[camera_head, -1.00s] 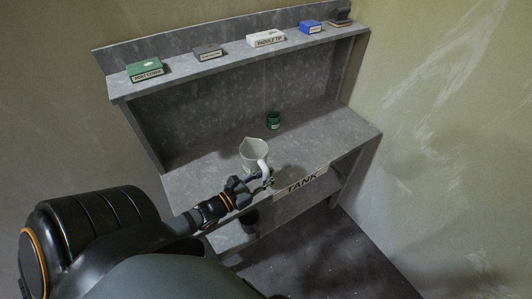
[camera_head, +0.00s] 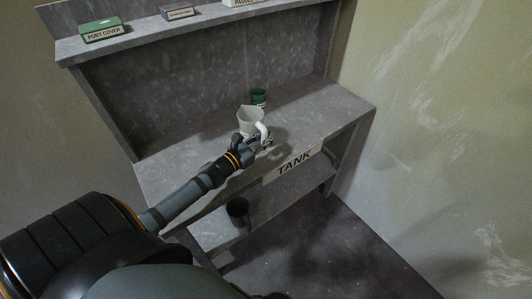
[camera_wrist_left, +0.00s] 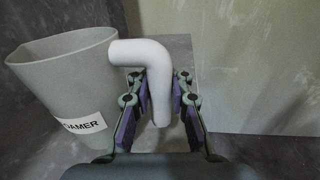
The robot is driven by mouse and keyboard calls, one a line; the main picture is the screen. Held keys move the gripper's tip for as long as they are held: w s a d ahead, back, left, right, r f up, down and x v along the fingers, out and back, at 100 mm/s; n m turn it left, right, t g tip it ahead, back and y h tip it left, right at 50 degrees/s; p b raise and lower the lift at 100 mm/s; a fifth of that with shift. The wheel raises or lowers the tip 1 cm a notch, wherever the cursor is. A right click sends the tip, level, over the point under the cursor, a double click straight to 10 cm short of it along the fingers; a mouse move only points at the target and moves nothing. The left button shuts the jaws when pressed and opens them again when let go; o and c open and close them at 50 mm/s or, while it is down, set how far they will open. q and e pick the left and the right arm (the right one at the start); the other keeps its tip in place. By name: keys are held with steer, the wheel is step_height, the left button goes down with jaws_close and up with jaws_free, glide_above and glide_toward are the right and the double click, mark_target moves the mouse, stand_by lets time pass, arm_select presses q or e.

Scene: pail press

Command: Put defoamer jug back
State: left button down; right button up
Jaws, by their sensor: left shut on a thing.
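The defoamer jug (camera_head: 249,121) is a pale grey-white pitcher with a spout and a thick white handle. It is at the front part of the grey worktop; I cannot tell for sure whether its base touches the surface. In the left wrist view the jug (camera_wrist_left: 65,85) is at the left, upright or slightly tilted, with a label ending in "AMER". My left gripper (camera_head: 264,141) is shut on the jug's handle; in the wrist view its fingers (camera_wrist_left: 160,105) lie on both sides of the handle. My right gripper is not in view.
A green cup (camera_head: 259,97) stands behind the jug on the worktop (camera_head: 325,108). A TANK sign (camera_head: 295,163) is on the front edge. A dark pail (camera_head: 238,210) sits on the lower shelf. Boxes, including the green PORT COVER box (camera_head: 103,30), stand on the upper shelf (camera_head: 150,40).

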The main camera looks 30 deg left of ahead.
arm_select(q)
steer(key=shift+w+f, duration=0.1)
steer(key=shift+w, duration=0.05)
steer(key=f, duration=0.3)
steer(key=shift+w+a, duration=0.15)
steer(key=shift+w, duration=0.1)
steer(key=shift+f, duration=0.35)
steer(key=shift+s, duration=0.1)
steer(key=c, duration=1.8)
jaws_free()
steer(key=shift+f, duration=0.2)
steer(key=o, duration=0.6)
steer(key=shift+r, duration=0.1)
steer(key=shift+r, duration=0.1)
